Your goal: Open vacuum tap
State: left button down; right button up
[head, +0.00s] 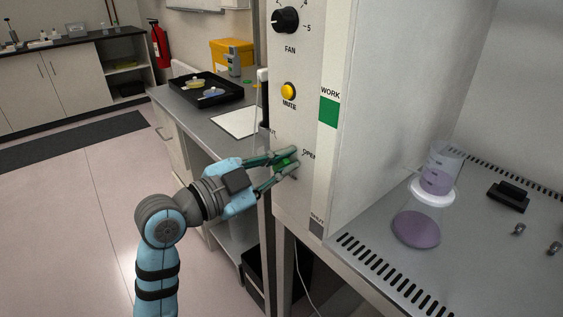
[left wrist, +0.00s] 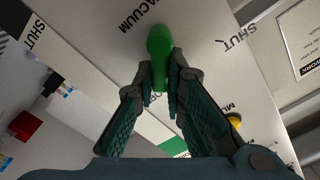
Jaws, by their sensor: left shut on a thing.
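The vacuum tap is a green lever handle (left wrist: 160,45) on the pale cabinet front, beside the printed word VACUUM in the left wrist view. In the head view, its green part (head: 284,162) shows between my fingers, close to the OPEN label. My left gripper (head: 292,163) reaches the panel from the left. In the left wrist view, the left gripper (left wrist: 160,83) is shut on the lower end of the handle, with a finger on each side. The handle's rounded end stays visible beyond the fingertips. My right gripper is not in view.
Above the tap, the panel (head: 297,190) carries a yellow MUTE button (head: 288,91) and a black FAN knob (head: 286,20). The cabinet's work surface (head: 372,275), at right, holds a flask with purple liquid (head: 416,229). A side bench (head: 190,112) stands behind my arm.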

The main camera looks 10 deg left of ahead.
pick_arm(q)
jog(key=c, duration=1.6)
grip_release()
jog(key=shift+c, duration=0.2)
jog(key=v, duration=0.7)
jog(key=shift+s, duration=0.15)
jog(key=shift+a, duration=0.15)
